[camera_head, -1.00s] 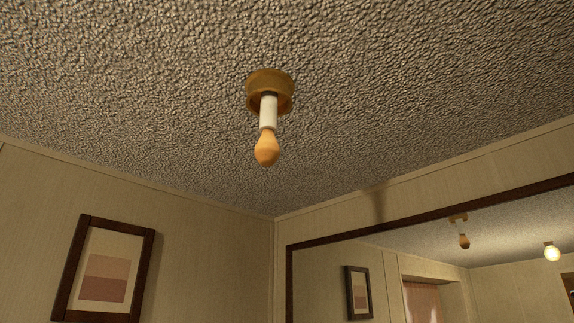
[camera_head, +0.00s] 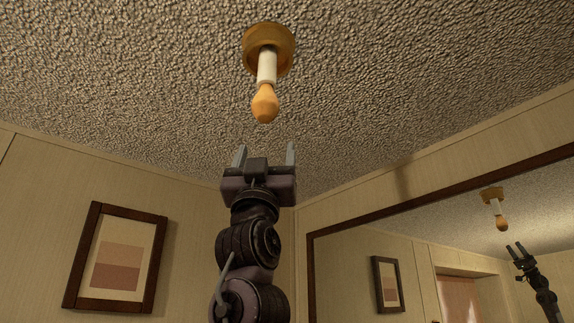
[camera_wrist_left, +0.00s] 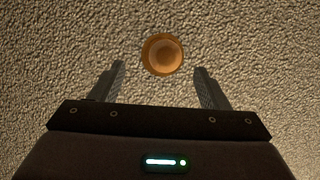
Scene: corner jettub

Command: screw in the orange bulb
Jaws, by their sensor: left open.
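The orange bulb (camera_head: 265,104) hangs point-down from a white socket (camera_head: 267,66) under a round brass base (camera_head: 269,42) on the ceiling. I cannot tell how far its thread is seated. My left gripper (camera_head: 265,155) points up below the bulb, open and empty, with a gap between the fingertips and the bulb. In the left wrist view, the bulb (camera_wrist_left: 163,55) shows end-on in front of the brass rim, between and beyond the two open fingers (camera_wrist_left: 160,78). The bulb hides the socket there. My right gripper is not in view.
A large dark-framed mirror (camera_head: 370,260) on the right wall reflects the lamp and my arm. A framed picture (camera_head: 115,258) hangs on the left wall. The textured ceiling (camera_head: 400,80) around the lamp is clear.

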